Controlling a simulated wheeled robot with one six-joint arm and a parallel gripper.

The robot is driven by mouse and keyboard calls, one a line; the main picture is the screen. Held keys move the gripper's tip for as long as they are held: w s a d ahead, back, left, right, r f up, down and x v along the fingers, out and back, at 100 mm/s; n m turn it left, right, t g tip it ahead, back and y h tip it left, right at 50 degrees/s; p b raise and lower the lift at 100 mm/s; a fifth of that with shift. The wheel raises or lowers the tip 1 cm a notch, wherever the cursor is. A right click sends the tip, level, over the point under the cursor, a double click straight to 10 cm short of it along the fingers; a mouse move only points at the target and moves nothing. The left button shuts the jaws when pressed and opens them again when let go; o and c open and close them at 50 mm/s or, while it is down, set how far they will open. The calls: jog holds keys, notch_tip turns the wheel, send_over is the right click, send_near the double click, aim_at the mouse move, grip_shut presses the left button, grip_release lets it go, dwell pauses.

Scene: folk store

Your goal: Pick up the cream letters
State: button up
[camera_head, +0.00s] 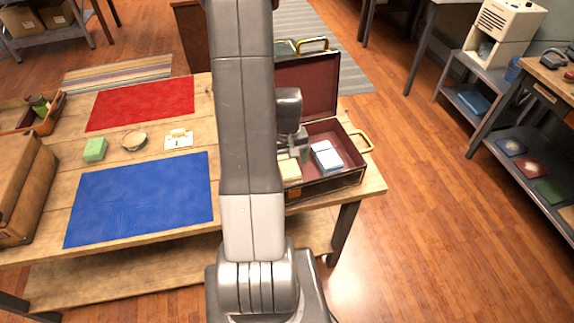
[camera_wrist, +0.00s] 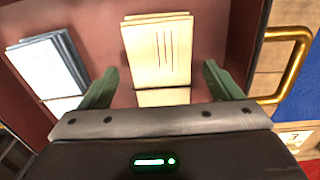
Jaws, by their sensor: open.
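The cream letters (camera_wrist: 158,50) are a stack lying in the open dark-red case (camera_wrist: 105,30). They also show in the head view (camera_head: 291,171), partly hidden by my arm. My gripper (camera_wrist: 161,80) is open and empty, with one green finger on each side of the near end of the stack. The letters extend beyond the fingertips in the wrist view. In the head view my gripper (camera_head: 293,154) is over the case, mostly hidden behind my arm. I cannot tell whether the fingers touch the letters.
Pale blue letters (camera_wrist: 48,68) lie in the case beside the cream stack. The raised lid (camera_head: 310,86) and brass handle (camera_head: 361,141) edge the case. A blue mat (camera_head: 140,200), red mat (camera_head: 142,102), green block (camera_head: 95,149) and card (camera_head: 178,141) lie on the table.

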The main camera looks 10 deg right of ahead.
jog(key=shift+f, duration=0.7)
jog(key=c, duration=1.1)
